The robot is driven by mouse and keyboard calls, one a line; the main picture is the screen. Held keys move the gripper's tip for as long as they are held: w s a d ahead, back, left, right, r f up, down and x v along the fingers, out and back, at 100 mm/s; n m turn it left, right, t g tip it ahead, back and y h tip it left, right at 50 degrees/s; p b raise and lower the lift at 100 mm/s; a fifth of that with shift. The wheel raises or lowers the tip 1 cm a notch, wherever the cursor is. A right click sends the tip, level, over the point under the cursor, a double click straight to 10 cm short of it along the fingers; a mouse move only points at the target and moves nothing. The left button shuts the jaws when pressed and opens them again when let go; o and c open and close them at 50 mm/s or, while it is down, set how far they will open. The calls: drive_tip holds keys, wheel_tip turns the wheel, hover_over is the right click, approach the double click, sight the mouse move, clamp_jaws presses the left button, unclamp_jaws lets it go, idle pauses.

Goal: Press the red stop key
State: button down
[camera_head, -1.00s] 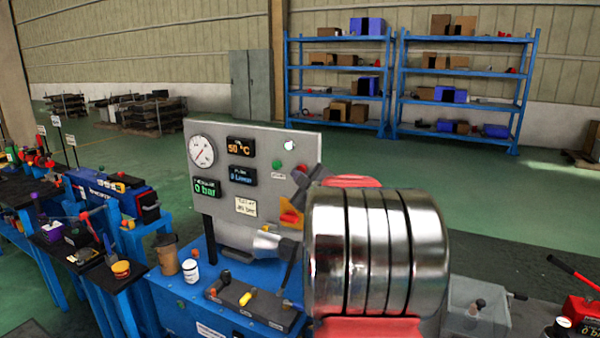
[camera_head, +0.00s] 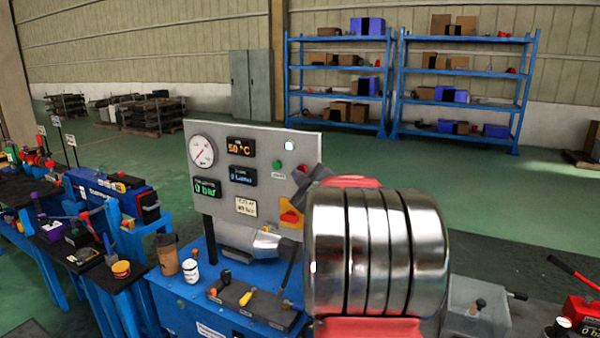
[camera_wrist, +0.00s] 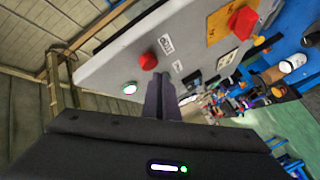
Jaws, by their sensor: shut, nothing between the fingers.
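The red stop key (camera_wrist: 148,61) is a round red button on the grey panel (camera_wrist: 105,55). In the head view the red key (camera_head: 303,168) shows at the panel's right, just above my gripper's dark tip. My gripper (camera_wrist: 162,75) is shut and empty. In the wrist view its dark fingers point at the panel, their tips just right of and below the red key in the picture. I cannot tell whether they touch it. In the head view my gripper (camera_head: 301,180) is partly hidden by my own arm.
A green button (camera_head: 277,164), a lit lamp (camera_head: 289,146) and a red-and-yellow rotary switch (camera_head: 290,214) sit near the key. A gauge (camera_head: 201,151) and displays are on the panel's left. A brown cup (camera_head: 167,258) and a white jar (camera_head: 191,270) stand below.

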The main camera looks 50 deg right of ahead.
idle(0.4)
drive_tip(key=shift+w+d, duration=0.1)
drive_tip(key=shift+d, duration=0.3)
drive_tip(key=shift+w+d, duration=0.15)
drive_tip(key=shift+d, duration=0.35)
idle(0.9)
drive_tip(key=shift+a, duration=0.15)
drive_tip(key=shift+s+a, duration=0.25)
drive_tip(key=shift+a, duration=0.5)
drive_tip(key=a, duration=0.2)
drive_tip(key=s+a, duration=0.1)
drive_tip(key=a, duration=0.2)
drive_tip(key=shift+s, duration=0.2)
idle(0.4)
drive_tip(key=shift+d, duration=0.15)
idle(0.7)
